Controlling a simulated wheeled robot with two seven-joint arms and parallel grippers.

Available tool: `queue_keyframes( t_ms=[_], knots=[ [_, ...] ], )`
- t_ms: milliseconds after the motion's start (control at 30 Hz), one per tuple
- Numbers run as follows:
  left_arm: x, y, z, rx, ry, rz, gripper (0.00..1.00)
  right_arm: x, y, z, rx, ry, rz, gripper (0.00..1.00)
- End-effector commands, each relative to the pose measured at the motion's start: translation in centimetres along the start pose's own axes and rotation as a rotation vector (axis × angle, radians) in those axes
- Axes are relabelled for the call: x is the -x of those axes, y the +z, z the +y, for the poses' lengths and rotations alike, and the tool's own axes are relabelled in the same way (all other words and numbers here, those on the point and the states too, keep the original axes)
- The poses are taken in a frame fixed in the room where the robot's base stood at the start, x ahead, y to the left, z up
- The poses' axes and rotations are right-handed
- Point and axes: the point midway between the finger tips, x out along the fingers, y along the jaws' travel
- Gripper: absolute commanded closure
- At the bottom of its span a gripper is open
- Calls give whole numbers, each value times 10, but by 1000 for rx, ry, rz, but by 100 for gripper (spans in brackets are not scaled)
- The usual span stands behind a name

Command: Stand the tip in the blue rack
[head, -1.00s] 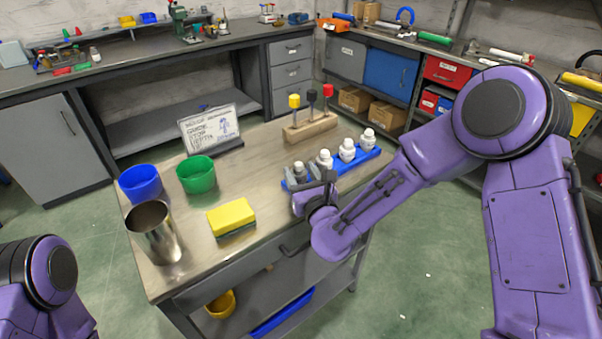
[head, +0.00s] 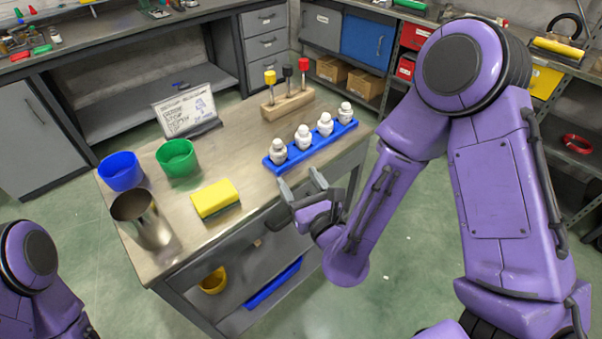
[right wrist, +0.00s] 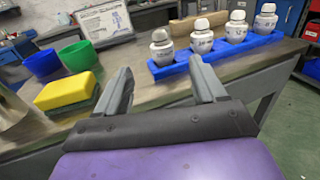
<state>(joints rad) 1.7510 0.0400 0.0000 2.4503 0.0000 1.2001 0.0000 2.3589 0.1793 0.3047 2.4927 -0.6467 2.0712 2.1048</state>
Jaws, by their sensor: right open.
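The blue rack (head: 310,148) lies along the right side of the workbench. Several white, bottle-like pieces with rounded tops stand upright in a row in it, the nearest being the left one (head: 278,151). The blue rack (right wrist: 222,60) and the nearest white piece (right wrist: 162,47) also show in the right wrist view. I cannot tell which thing is the tip. My right gripper (head: 299,178) is open and empty, at the bench's front edge, just short of the rack's near end. In the right wrist view my right gripper (right wrist: 160,66) has nothing between its fingers. My left gripper is out of view.
A yellow sponge (head: 215,198), a metal cup (head: 145,218), a blue cup (head: 121,171) and a green cup (head: 178,160) stand on the left part of the bench. A wooden block (head: 288,105) with colour-topped pieces and a sign (head: 185,113) stand behind. The bench middle is clear.

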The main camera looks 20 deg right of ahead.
Motion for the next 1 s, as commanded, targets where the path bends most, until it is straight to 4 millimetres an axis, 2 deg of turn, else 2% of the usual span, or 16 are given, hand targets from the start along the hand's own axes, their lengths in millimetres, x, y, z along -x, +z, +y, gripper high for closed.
queue_keyframes(
  t_ms=[67,367,467,533,567,600,667,700,800,900,1000],
  knots=[
    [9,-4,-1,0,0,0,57,4,3,0,0,3,4,30],
    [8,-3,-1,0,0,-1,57,7,-4,-1,16,1,11,30],
    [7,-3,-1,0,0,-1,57,14,-33,-6,222,5,102,30],
    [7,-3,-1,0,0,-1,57,28,-75,-17,530,42,242,30],
    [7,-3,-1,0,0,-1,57,38,-97,-23,693,77,317,30],
    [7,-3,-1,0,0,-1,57,54,-128,-32,922,148,423,30],
    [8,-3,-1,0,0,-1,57,85,-171,-48,1260,302,575,30],
    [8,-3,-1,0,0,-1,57,108,-197,-59,1466,434,663,30],
    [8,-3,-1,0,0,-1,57,168,-246,-86,1876,830,810,30],
    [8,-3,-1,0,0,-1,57,219,-272,-106,2112,1210,854,30],
    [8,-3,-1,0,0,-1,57,249,-283,-117,2214,1461,841,30]
  ],
)
